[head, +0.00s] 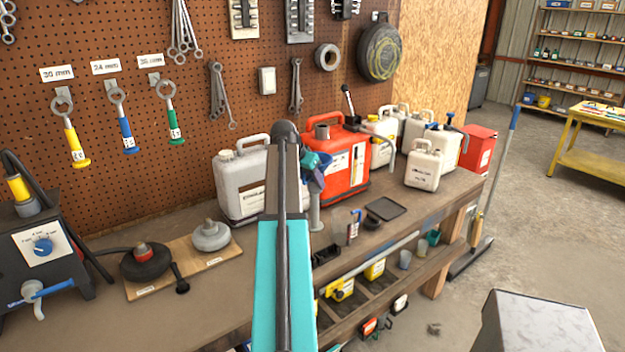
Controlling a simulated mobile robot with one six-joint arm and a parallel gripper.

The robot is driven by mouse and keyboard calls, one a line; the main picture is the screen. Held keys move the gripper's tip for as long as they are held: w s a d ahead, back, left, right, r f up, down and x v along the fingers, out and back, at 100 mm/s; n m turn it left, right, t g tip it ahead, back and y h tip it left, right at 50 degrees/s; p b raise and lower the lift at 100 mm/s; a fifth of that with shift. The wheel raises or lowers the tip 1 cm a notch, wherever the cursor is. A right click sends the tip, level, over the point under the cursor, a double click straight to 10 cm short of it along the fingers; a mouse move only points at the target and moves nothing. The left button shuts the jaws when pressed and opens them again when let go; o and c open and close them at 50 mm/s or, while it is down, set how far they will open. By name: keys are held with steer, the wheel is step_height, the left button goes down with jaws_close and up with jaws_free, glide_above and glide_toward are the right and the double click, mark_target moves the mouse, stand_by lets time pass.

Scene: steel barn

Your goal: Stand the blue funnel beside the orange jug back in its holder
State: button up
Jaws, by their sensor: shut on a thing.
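The orange jug (350,180) stands on the workbench at the middle, in front of the pegboard. The blue funnel (317,184) shows as a small dark blue shape at the jug's left front, partly covered by my arm. My gripper (313,165) is at the funnel and shut on it; my arm hides most of the gripper, so the exact grip is not clear. A grey upright cylinder (315,216) stands on the bench just below the funnel and may be its holder. I cannot tell whether the funnel touches it.
A grey-white jug (240,188) stands left of my arm. White jugs (424,166) and a red can (478,148) stand to the right. A dark flat tray (385,208) lies in front of the orange jug. A board with two round weights (211,236) lies at left.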

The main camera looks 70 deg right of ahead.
steer(key=o, duration=1.3)
steer(key=shift+c, duration=0.2)
steer(key=shift+a+r, duration=0.1)
steer(key=b+v, duration=0.3)
steer(key=v, duration=1)
steer(key=shift+a+r, duration=0.15)
steer(key=shift+r, duration=0.1)
step_height(320, 180, up, 5)
steer(key=p, duration=0.3)
